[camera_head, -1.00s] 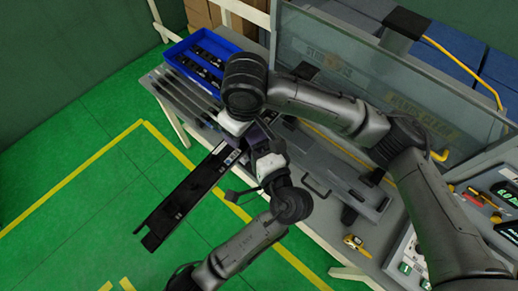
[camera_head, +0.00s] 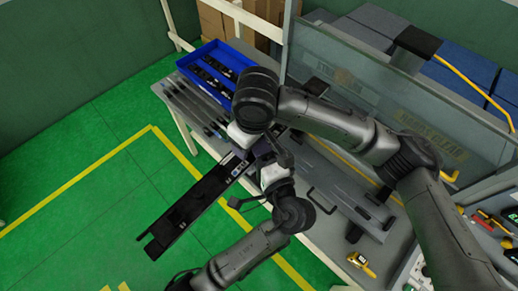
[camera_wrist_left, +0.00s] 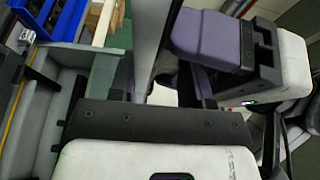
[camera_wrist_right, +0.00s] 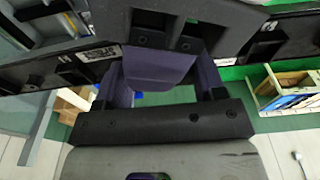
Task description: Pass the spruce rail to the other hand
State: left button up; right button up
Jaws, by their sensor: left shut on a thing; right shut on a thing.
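The spruce rail (camera_head: 195,205) is a long, dark channel piece, held slantwise in the air over the green floor in front of the bench. My left gripper (camera_head: 262,152), on the arm from the lower left, is shut on it near its upper end. My right gripper (camera_head: 246,150), mostly hidden under its own dark wrist in the head view, is shut on it close beside the left one. In the right wrist view the rail (camera_wrist_right: 85,68) runs across both sides, with the left gripper (camera_wrist_right: 165,35) directly ahead. In the left wrist view the rail shows edge-on (camera_wrist_left: 156,50).
The grey bench (camera_head: 315,215) lies behind the grippers, with a blue bin (camera_head: 215,55) of dark parts and several slim rails (camera_head: 195,105) at its left end. A clear screen (camera_head: 385,95) stands along the back. A yellow tool (camera_head: 361,263) lies near the front edge.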

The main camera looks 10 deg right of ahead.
jog(key=o, duration=1.2)
jog(key=shift+c, duration=0.2)
jog(key=shift+r, duration=0.1)
